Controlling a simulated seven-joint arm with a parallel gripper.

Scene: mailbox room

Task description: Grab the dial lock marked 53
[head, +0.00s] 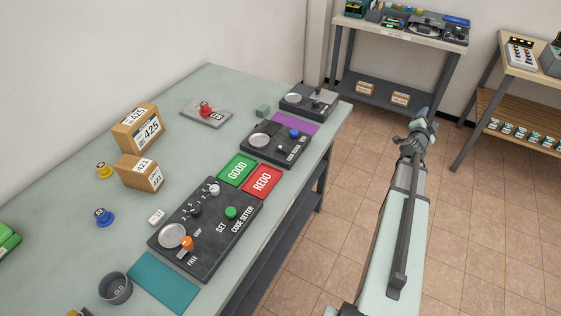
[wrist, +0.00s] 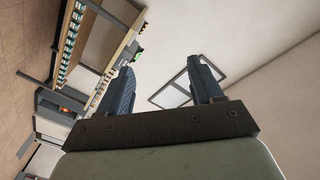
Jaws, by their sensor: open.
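Small dial locks with knobs stand on the pale green table (head: 75,205). A blue lock (head: 103,217) and a yellow lock (head: 104,171) are at the left, and a red lock (head: 206,109) sits on a grey plate (head: 193,115) farther back. Their numbers are too small to read surely, so I cannot tell which is marked 53. My gripper (head: 423,122) is over the floor to the right of the table, far from the locks. In the wrist view, my gripper (wrist: 163,82) is open and empty, with no lock in sight.
The code setter panel (head: 216,246), good pad (head: 238,169), redo pad (head: 262,180) and black devices (head: 275,143) line the table's right edge. Boxes marked 425 (head: 136,128) stand at the left. A cup (head: 116,288) is in front. Shelves (head: 400,37) stand behind.

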